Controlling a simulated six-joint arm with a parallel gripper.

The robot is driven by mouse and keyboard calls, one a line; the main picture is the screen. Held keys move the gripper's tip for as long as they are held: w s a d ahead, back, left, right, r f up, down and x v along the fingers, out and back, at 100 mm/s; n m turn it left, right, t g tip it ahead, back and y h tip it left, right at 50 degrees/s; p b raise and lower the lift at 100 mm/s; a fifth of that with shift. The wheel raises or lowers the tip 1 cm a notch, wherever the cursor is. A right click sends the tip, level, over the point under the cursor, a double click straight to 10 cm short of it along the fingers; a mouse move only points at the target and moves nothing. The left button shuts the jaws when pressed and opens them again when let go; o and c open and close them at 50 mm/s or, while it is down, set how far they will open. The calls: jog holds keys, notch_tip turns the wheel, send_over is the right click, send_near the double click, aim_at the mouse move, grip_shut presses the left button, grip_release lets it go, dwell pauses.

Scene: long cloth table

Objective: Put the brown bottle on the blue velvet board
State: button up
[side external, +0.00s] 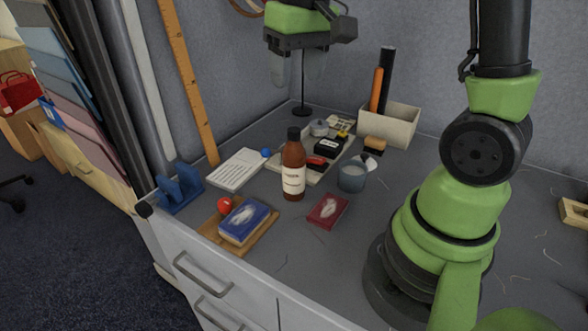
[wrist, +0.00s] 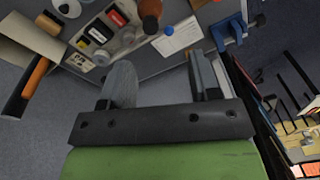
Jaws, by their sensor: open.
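The brown bottle (side external: 293,172) stands upright near the middle of the table, with a pale label and a dark cap. It shows partly at the top edge of the wrist view (wrist: 150,8). A flat blue block with a white mark (side external: 243,221) lies on a wooden board (side external: 262,238) near the front edge; I cannot tell if it is the blue velvet board. A blue stand (side external: 180,188) sits at the left corner and shows in the wrist view (wrist: 230,32). My gripper (side external: 298,68) is open and empty, high above the back of the table.
A tray (side external: 330,168) with small items is behind the bottle. A glass (side external: 352,177) and red box (side external: 327,211) are close by. A white card (side external: 237,170) and red ball (side external: 225,205) lie left. A pale bin (side external: 400,126) holds tall rods.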

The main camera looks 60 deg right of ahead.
aim_at(294, 129)
jog(key=shift+g, duration=0.6)
jog(key=f, duration=0.1)
jog(key=w+d+f, duration=0.1)
jog(key=d+f, duration=0.1)
jog(key=shift+w+f, duration=0.1)
jog(key=shift+w, duration=0.15)
notch_tip(294, 129, down, 4)
jog(key=shift+r, duration=0.25)
notch_tip(294, 129, down, 6)
jog(key=shift+w+r, duration=0.1)
jog(key=shift+w, duration=0.05)
grip_shut()
